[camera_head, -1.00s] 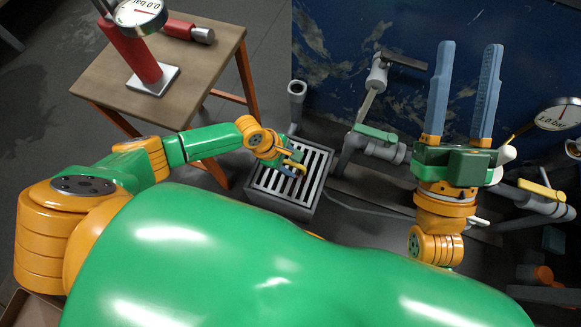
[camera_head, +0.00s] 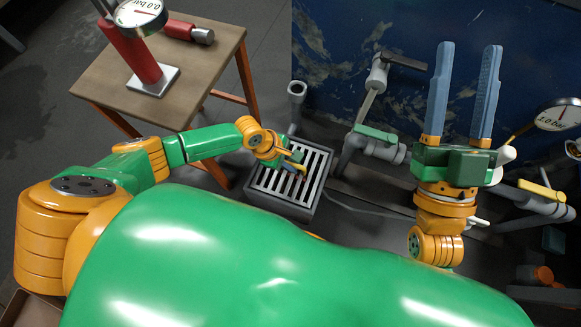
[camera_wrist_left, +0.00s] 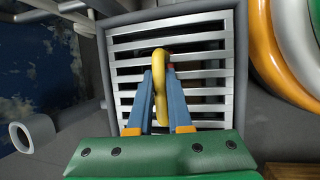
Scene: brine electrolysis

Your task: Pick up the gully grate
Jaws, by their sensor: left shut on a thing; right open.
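The gully grate (camera_head: 312,170) is a set of light metal bars lying in a grey square frame on the floor, in the lower middle of the head view. It also fills the centre of the left wrist view (camera_wrist_left: 205,110). A yellow hooked handle (camera_wrist_left: 160,90) stands over the bars. My left gripper (camera_head: 298,165) is over the grate; in the left wrist view its blue fingers (camera_wrist_left: 160,98) are shut on the yellow handle. The grate lies level in its frame, as far as I can tell. My right gripper (camera_head: 464,92) is open and empty, pointing up at the right.
A wooden table (camera_head: 95,78) with a red pump and gauge (camera_head: 140,14) stands at the left. A grey upright pipe (camera_head: 296,100) is behind the grate. Pipes with valves (camera_head: 375,140) run at the right, before a blue wall (camera_head: 335,50).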

